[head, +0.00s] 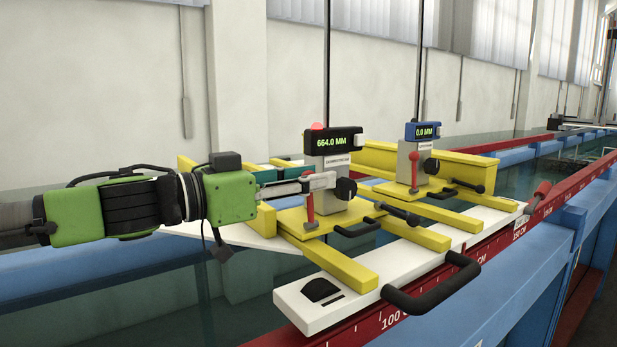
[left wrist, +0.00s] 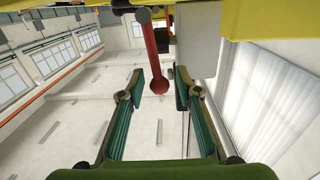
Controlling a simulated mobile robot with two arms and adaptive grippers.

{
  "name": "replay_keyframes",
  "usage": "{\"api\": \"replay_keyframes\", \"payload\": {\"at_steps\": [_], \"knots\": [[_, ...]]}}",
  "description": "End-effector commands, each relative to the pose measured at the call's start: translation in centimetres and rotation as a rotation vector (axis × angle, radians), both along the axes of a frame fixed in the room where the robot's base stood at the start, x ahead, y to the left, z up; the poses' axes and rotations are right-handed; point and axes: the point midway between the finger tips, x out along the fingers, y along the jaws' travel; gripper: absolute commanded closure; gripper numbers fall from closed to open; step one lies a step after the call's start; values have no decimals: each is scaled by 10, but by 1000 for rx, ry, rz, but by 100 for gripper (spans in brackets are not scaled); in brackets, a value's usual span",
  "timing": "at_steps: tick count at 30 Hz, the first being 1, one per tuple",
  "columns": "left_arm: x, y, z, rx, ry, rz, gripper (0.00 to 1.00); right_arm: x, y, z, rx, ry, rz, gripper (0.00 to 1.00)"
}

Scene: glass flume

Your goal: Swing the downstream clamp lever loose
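The downstream clamp lever (head: 309,206) is a red rod standing upright on the yellow base beside the downstream gauge (head: 334,141), which reads 664.0 MM. My left gripper (head: 306,184) reaches in from the left at the top of this lever, and its fingers partly hide it. In the left wrist view, the red lever (left wrist: 160,50) hangs from the top of the picture and its ball end lies between the fingers (left wrist: 156,92). The fingers are open, with a visible gap on each side of the ball. My right gripper is not in view.
The upstream gauge (head: 424,131) reads 0.0 MM and has its own red lever (head: 414,170). A black knob (head: 345,190) sits close to my left fingertips. The white carriage plate (head: 405,263) has a black handle (head: 436,290) and rests over the flume's red scale rail (head: 496,245).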

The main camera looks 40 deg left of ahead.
Motion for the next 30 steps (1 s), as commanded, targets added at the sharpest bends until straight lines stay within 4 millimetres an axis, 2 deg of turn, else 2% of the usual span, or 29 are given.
{"api": "replay_keyframes", "payload": {"at_steps": [1,3,16,30], "knots": [[0,0,0,0,0,0,84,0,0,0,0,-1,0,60],[0,0,0,0,0,0,100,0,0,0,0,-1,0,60],[-2,-5,0,58,-15,-1,100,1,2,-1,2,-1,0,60],[-8,-29,-5,375,-105,-1,100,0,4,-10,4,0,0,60]]}}
